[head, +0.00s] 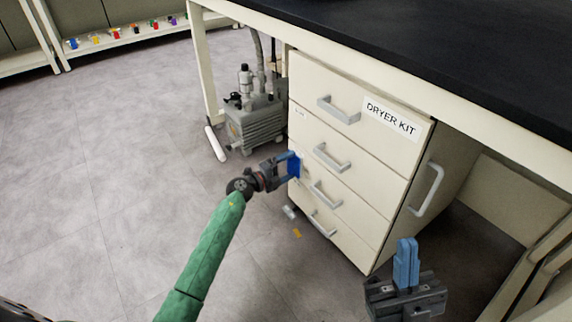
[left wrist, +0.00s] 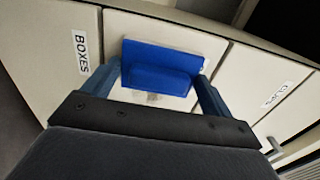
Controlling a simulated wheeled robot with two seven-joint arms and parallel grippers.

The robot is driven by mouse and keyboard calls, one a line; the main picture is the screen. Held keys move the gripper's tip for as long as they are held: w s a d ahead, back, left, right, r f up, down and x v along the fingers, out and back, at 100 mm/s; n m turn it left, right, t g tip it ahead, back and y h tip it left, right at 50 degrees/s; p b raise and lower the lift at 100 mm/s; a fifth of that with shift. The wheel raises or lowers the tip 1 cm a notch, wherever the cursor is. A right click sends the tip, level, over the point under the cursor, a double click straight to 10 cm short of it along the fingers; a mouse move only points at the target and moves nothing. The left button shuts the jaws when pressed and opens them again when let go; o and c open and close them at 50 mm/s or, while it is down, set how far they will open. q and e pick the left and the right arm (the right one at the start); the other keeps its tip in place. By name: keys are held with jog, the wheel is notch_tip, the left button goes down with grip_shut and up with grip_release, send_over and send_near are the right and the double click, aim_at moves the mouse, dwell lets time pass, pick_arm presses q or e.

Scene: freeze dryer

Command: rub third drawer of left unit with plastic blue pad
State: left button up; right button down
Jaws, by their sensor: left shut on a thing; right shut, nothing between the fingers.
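The cream drawer unit (head: 395,150) stands under the bench, with several drawers and grey handles. The third drawer (head: 345,205) from the top is below the middle of the unit. My left gripper (head: 284,168) is shut on the blue pad (head: 294,165) at the left edge of that drawer. In the left wrist view, the pad (left wrist: 165,68) lies against or very close to a cream drawer front, with a grey smudge (left wrist: 152,98) beside it. Exact contact is hard to tell. My right gripper (head: 406,250) is shut and empty, low in front of the unit.
A grey vacuum pump (head: 255,120) with a hose stands on the floor left of the unit. The black bench top (head: 430,50) overhangs the drawers. A "DRYER KIT" label (head: 390,117) marks the top drawer. The floor at left (head: 110,170) is clear.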

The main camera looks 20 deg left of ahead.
aim_at(314, 176)
pick_arm(q)
jog(key=shift+s+d+r+p, duration=0.2)
jog(key=shift+s+d+p, duration=0.4)
jog(key=shift+d+p, duration=0.2)
jog(key=shift+s+d+f, duration=0.15)
jog(key=shift+s, duration=0.05)
jog(key=shift+s+d+p, duration=0.65)
jog(key=shift+d+p, duration=0.35)
jog(key=shift+p, duration=0.35)
jog(key=shift+s+d, duration=0.3)
jog(key=shift+d, duration=0.15)
jog(key=shift+s+d+p, duration=0.4)
jog(key=shift+d+p, duration=0.1)
jog(key=shift+p, duration=0.4)
jog(key=shift+s+d+p, duration=0.6)
jog(key=shift+s+d, duration=0.05)
jog(key=shift+d, duration=0.1)
jog(key=shift+p, duration=0.3)
jog(key=shift+w+a, duration=1.05)
jog(key=shift+a, duration=0.3)
jog(key=shift+w+a, duration=1.1)
jog(key=shift+a, duration=0.2)
jog(key=shift+w+a, duration=1.05)
jog(key=shift+a, duration=0.25)
jog(key=shift+s, duration=0.1)
